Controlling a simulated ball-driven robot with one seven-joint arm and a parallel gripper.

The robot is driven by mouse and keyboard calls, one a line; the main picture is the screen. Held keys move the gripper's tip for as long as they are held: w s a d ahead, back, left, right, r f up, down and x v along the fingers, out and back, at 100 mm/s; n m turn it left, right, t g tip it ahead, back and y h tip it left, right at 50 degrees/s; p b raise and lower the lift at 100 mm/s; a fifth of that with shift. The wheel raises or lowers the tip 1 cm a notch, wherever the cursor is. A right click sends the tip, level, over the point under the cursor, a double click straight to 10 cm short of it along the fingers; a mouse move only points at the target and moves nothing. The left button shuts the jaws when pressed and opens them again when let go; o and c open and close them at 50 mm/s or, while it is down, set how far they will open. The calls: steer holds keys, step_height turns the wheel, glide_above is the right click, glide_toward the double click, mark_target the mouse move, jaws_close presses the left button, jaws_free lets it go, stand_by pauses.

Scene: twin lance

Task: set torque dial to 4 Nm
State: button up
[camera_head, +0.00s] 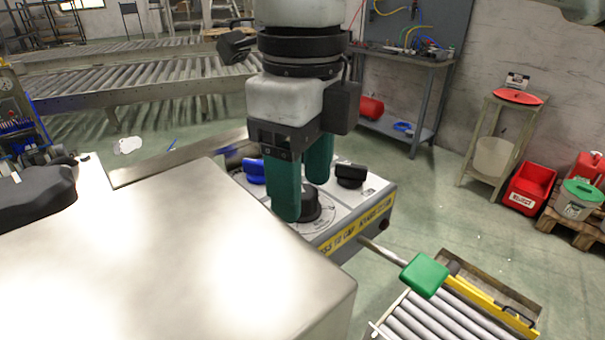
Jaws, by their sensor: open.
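A control box (378,191) stands beyond the metal table's edge, with several knobs on its pale top. A black dial (313,203) sits on a round printed scale, partly hidden by my gripper. I cannot read its scale or tell its setting. My gripper (303,199) points down over this dial with green fingers. The fingers are apart, one at the dial's left and one behind it. I cannot tell whether they touch it. A blue knob (254,171) is to the left and another black knob (350,175) to the right.
A metal table (150,250) fills the lower left. A rod with a green handle (425,275) sticks out from the box's front, above a roller conveyor (420,318). A yellow label (355,227) runs along the box's front edge. Shelves and red bins stand farther back.

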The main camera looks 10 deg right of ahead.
mark_target(303, 190)
step_height(303, 190, up, 10)
steer(key=shift+r+p, duration=0.25)
steer(key=shift+p, duration=0.1)
stand_by(0.4)
